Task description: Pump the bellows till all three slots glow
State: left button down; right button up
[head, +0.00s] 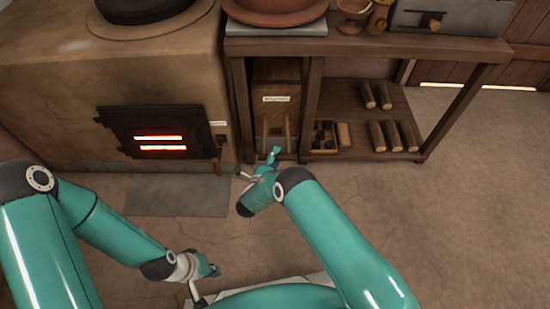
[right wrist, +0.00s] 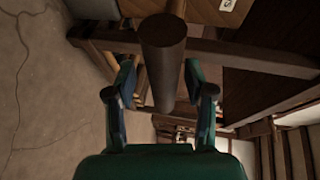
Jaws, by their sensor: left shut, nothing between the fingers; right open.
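The stove's dark iron door (head: 122,128) shows two slots glowing, an upper one (head: 158,137) and a lower one (head: 163,148). I see no glow from a third slot. A labelled wooden box (head: 275,78), which looks like the bellows, stands under the bench. My right gripper (head: 262,163) is open in front of it. In the right wrist view a dark round bar (right wrist: 163,60), probably the bellows handle, extends between the spread fingers (right wrist: 163,90); I cannot tell whether they touch it. My left gripper (head: 207,285) is shut and empty, low over the floor.
The clay stove (head: 60,60) stands at the left, with a grey mat (head: 180,196) on the floor before it. The bench's lower shelf (head: 345,97) holds several logs (head: 376,135) and a small divided box (head: 324,136). The floor at the right is clear.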

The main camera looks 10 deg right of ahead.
jog(key=v, duration=0.7)
jog(key=shift+s, duration=0.2)
jog(key=shift+a, duration=0.15)
